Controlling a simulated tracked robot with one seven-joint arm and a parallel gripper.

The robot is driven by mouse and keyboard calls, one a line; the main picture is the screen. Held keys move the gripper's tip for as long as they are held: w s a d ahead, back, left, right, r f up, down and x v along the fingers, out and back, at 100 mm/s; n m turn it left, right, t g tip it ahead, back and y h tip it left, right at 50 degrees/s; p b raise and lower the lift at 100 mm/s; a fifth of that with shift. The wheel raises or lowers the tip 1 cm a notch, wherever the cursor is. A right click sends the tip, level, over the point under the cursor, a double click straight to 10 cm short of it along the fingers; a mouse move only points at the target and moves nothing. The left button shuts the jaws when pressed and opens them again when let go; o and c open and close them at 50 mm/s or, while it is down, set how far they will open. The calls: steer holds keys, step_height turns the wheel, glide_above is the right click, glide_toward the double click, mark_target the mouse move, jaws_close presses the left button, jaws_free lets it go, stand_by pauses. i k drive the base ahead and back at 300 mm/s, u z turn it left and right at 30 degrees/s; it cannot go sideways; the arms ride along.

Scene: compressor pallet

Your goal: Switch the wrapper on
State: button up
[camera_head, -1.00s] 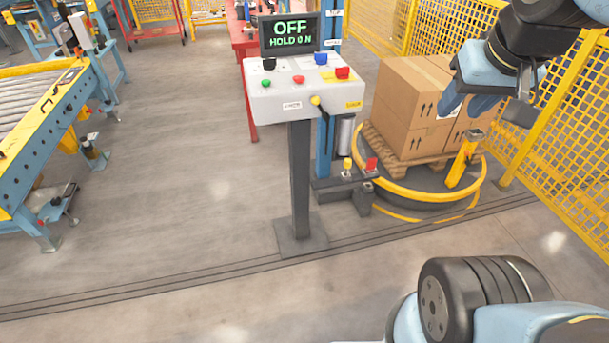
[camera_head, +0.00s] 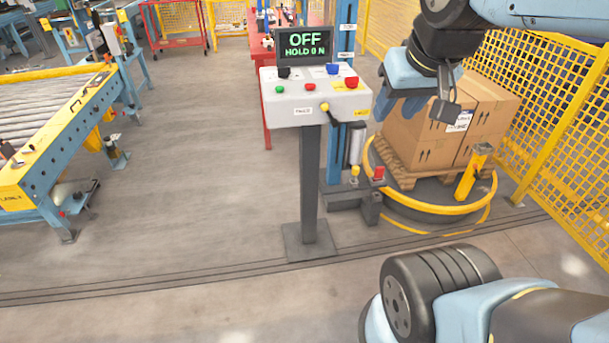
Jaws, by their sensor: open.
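The wrapper's control panel (camera_head: 300,112) is a light grey box on a dark post. Its screen (camera_head: 303,46) reads "OFF" and "HOLD 0 N". The panel carries a black knob (camera_head: 284,72), a green button (camera_head: 279,89), a red button (camera_head: 310,87), a blue knob (camera_head: 333,69), a larger red control (camera_head: 351,82) and a yellow-tipped lever (camera_head: 324,107) on its front. My gripper (camera_head: 397,106) is open and empty, with its blue fingers pointing down just right of the panel, apart from it in the picture.
Cartons (camera_head: 415,137) stand on a pallet on the round turntable (camera_head: 440,208) at right, behind my gripper. Yellow mesh fencing (camera_head: 560,130) closes the right side. A roller conveyor (camera_head: 40,170) stands at left. The floor (camera_head: 190,190) between conveyor and post is clear.

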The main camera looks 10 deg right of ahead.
mark_target(351, 81)
steer(key=u, duration=0.1)
steer(key=i, duration=1)
steer(key=u, duration=0.9)
steer(key=k, duration=0.85)
steer(key=z, duration=0.9)
steer(key=i, duration=0.45)
steer(key=z, duration=0.15)
